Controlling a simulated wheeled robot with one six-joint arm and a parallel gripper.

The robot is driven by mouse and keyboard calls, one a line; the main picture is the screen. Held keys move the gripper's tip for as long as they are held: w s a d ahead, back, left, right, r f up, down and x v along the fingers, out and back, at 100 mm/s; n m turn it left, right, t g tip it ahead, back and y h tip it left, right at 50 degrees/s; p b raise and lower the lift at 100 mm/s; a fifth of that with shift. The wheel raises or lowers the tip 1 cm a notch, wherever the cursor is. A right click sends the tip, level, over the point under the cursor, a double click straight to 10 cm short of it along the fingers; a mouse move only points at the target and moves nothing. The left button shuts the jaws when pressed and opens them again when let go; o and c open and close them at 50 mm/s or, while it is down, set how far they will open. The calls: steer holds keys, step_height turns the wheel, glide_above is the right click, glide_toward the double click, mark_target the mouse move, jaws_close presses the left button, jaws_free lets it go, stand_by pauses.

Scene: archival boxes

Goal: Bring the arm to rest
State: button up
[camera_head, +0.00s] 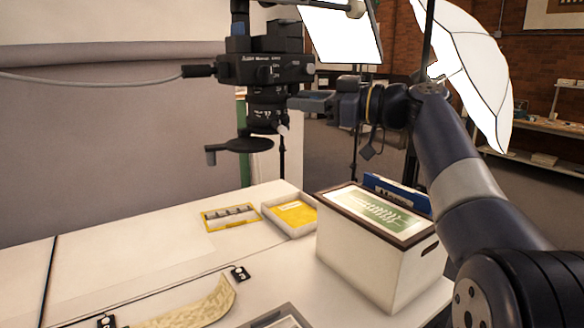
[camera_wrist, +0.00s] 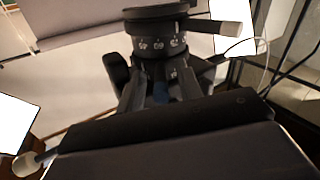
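My arm (camera_head: 465,185) rises from the lower right and bends left at the top. My gripper (camera_head: 296,102) points left, level with the lens of a black camera rig (camera_head: 262,72). In the wrist view the two fingers of my gripper (camera_wrist: 160,88) stand apart, with the ringed lens barrel (camera_wrist: 158,45) just beyond and between them. Nothing is clearly held. I cannot tell whether the fingertips touch the barrel.
A white archival box (camera_head: 375,265) with a green picture on top stands below my arm. A yellow folder tray (camera_head: 268,212), a photo strip (camera_head: 212,228) and a curled sheet (camera_head: 190,312) lie on the white table (camera_head: 140,255).

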steer(key=shift+s+d, duration=0.1)
stand_by(0.3)
steer(key=b+v, duration=0.2)
steer(key=v, duration=0.8)
steer(key=p+x, duration=0.2)
steer(key=x, duration=0.8)
steer(key=shift+s+a+m+t+h, duration=0.25)
steer(key=shift+s+m+t+h, duration=0.15)
steer(key=shift+m+t, duration=0.25)
